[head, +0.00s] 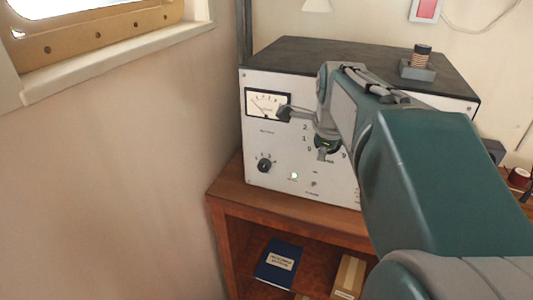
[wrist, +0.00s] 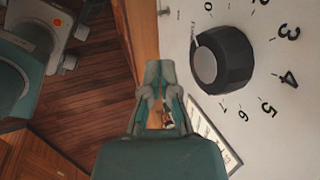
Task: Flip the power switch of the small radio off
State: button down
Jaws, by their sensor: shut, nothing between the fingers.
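The radio (head: 360,70) is a boxy set with a pale front panel and black top, standing on a wooden cabinet. My gripper (head: 285,113) is in front of the panel beside the meter, shut and empty. In the wrist view my gripper (wrist: 155,68) is left of a large black numbered knob (wrist: 222,57), apart from it. My arm hides the panel's right part.
The wooden cabinet (head: 220,193) has an open shelf with a blue book (head: 279,265) and a box (head: 348,277). A small coil-like item (head: 419,62) stands on the radio's top. A wall with a window ledge (head: 110,60) is at left.

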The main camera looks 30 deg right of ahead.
aim_at(313, 185)
jog(key=shift+f, duration=0.1)
jog(key=x, duration=1.3)
jog(key=shift+w+d+f, duration=0.1)
jog(key=shift+w+f, duration=0.1)
jog(key=shift+f, duration=0.15)
jog(key=shift+s+a+f+t+h, duration=0.2)
jog(key=shift+a+f+t+h, duration=0.1)
jog(key=shift+t+h, duration=0.5)
jog(key=shift+s+a+f+h, duration=0.2)
jog(key=shift+f+h, duration=0.1)
jog(key=shift+f, duration=0.25)
dwell(0.3)
jog(key=shift+r, duration=0.1)
jog(key=shift+r, duration=0.75)
